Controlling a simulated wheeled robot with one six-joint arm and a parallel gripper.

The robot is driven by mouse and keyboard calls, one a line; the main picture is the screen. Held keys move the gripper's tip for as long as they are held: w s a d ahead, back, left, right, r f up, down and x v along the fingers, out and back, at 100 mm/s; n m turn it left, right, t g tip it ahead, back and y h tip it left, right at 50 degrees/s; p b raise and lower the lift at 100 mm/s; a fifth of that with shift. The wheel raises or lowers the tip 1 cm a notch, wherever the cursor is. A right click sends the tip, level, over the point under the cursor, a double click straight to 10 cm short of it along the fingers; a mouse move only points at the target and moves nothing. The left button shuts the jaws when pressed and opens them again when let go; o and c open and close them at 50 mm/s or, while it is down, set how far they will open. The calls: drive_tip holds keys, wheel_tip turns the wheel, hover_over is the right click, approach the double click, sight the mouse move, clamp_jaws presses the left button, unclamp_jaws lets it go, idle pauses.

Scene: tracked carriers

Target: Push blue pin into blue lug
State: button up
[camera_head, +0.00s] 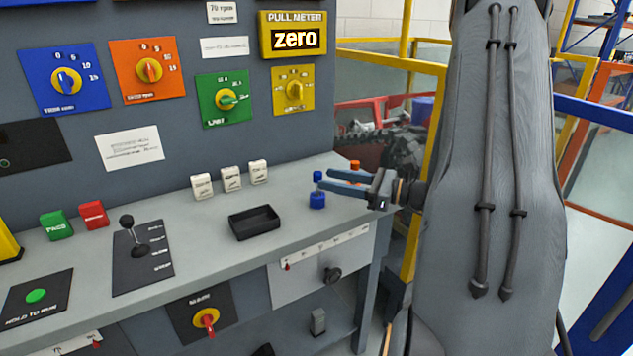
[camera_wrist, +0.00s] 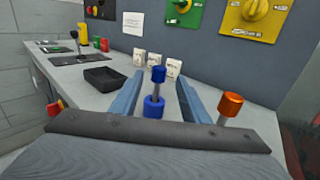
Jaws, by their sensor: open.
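The blue pin (camera_head: 318,177) has a blue knob on a grey shaft and stands upright at the right end of the grey bench. The blue lug (camera_head: 317,201) is a short blue block at its foot. The shaft shows between knob and lug; how deep it sits in the lug I cannot tell. My gripper (camera_head: 329,181) reaches in from the right, level with the pin. In the wrist view, its two blue-grey fingers are open, with the blue pin (camera_wrist: 158,75) between them and the blue lug (camera_wrist: 153,107) below. I see gaps on both sides of the pin.
An orange-topped pin (camera_wrist: 231,105) stands close to the right finger. A black tray (camera_head: 254,222) and several white labelled blocks (camera_head: 231,178) are on the bench to the left. The panel (camera_head: 210,150) with dials rises behind. The bench's right edge is near.

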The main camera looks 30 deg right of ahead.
sight(317, 177)
drive_tip(key=p+x, duration=0.1)
drive_tip(key=x, duration=0.3)
drive_tip(key=shift+w+a, duration=0.2)
drive_tip(key=shift+a, duration=0.15)
clamp_jaws()
